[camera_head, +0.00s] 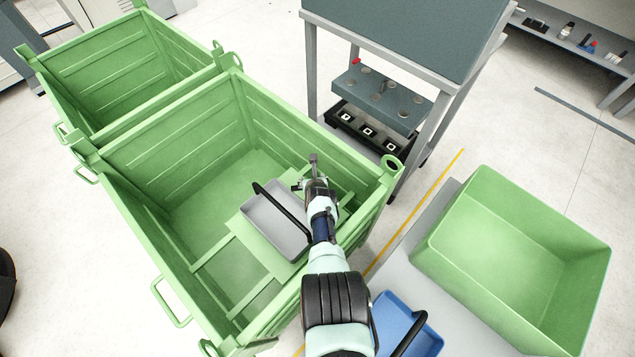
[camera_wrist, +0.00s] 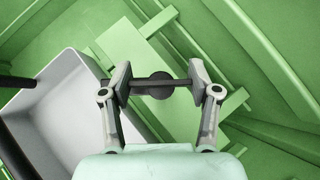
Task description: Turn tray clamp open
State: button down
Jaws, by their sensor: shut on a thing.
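A grey tray (camera_head: 268,232) with a black bar handle (camera_head: 281,207) sits inside the near green crate, on a light green plate. It also shows at the left of the wrist view (camera_wrist: 65,110). The tray clamp (camera_wrist: 157,85) is a dark round knob with a thin crossbar, beside the tray. My gripper (camera_wrist: 160,86) has one finger at each end of the crossbar and is shut on it. In the head view my gripper (camera_head: 313,182) reaches down at the tray's right side, and my arm hides part of the clamp there.
Ribbed green crate walls (camera_head: 140,235) surround the work area, with a second green crate (camera_head: 120,75) behind. A green bin (camera_head: 520,255) and a blue tray (camera_head: 405,318) stand at the right. A grey bench (camera_head: 405,30) with a lower shelf of parts stands at the back.

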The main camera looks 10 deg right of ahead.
jog(key=shift+r, duration=0.1)
jog(key=shift+c, duration=1.2)
grip_release()
jog(key=shift+s+p, duration=0.2)
jog(key=shift+p, duration=0.1)
